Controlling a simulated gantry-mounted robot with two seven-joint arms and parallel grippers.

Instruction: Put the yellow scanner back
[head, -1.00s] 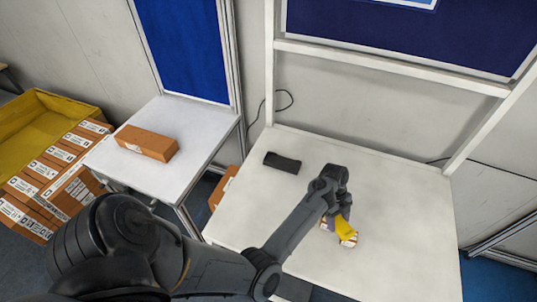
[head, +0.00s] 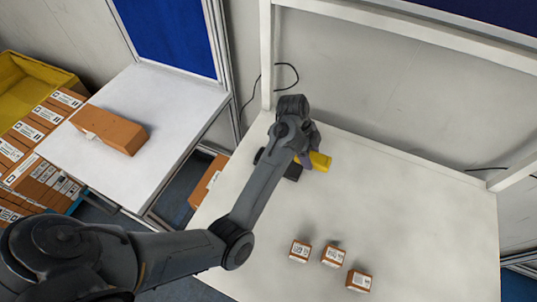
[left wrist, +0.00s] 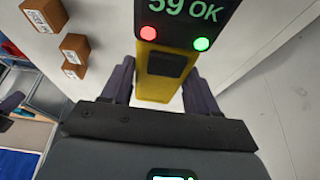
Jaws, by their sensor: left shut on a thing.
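The yellow scanner (head: 320,161) is held in my left gripper (head: 306,158) over the back left part of the white table. In the left wrist view the scanner (left wrist: 157,88) sits between the two dark fingers, and its black head shows "59 OK" with a red and a green light. The black holder (head: 293,172) lies on the table beside and under my gripper, partly hidden by my arm. I cannot tell whether the scanner touches it. My right gripper is not in view.
Three small brown labelled boxes, one of them here (head: 333,256), stand at the front of the white table (head: 420,220). A long brown box (head: 108,130) lies on the side table (head: 165,100). The table's right side is clear. A wall stands behind.

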